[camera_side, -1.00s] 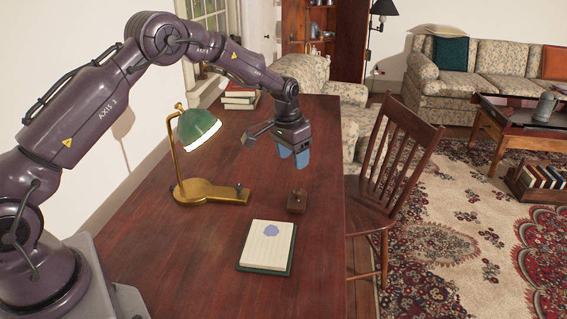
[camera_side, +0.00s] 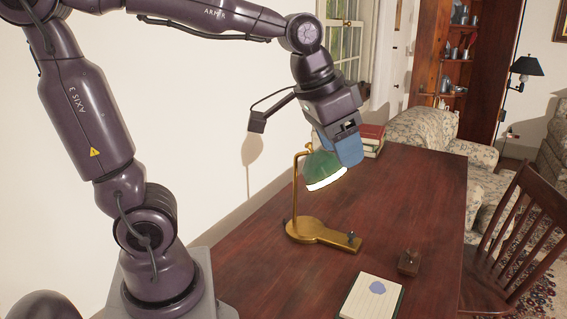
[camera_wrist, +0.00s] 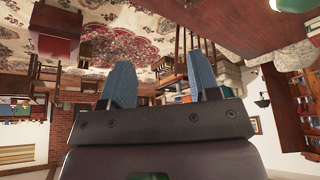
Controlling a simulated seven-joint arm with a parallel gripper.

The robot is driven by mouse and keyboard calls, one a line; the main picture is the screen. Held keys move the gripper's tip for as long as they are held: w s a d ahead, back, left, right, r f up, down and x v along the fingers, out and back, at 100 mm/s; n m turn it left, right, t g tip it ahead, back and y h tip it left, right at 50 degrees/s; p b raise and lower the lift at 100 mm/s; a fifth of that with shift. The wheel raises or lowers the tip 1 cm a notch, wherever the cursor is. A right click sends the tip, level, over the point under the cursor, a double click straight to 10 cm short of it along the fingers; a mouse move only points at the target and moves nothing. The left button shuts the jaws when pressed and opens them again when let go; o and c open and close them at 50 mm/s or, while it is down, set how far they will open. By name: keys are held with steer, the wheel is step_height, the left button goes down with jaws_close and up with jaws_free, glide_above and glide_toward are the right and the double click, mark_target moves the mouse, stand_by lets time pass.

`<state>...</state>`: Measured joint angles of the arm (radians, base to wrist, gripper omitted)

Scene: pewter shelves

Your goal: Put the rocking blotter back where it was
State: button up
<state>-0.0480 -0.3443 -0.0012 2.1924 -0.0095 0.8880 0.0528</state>
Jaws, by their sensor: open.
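The rocking blotter (camera_side: 408,263) is a small dark brown wooden block with a knob on top. It rests on the desk, right of the brass lamp base and just beyond the notepad (camera_side: 372,298), whose pale page bears a blue blot. My gripper (camera_side: 345,152) is open and empty, raised above the desk. In the side view its blue fingers overlap the green lamp shade; I cannot tell the gap between them. In the wrist view the spread fingers of my gripper (camera_wrist: 161,82) have nothing between them. I cannot make out the blotter there.
The brass lamp (camera_side: 318,234) with a green shade (camera_side: 322,168) stands on the desk (camera_side: 270,272). Books (camera_side: 371,139) lie at the desk's far end. A wooden chair (camera_side: 515,235) stands at the right edge. The wrist view looks across the room, upside down.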

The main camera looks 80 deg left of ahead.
steer(key=s+d+f+t, duration=0.1)
steer(key=s+f, duration=0.1)
steer(key=s, duration=0.7)
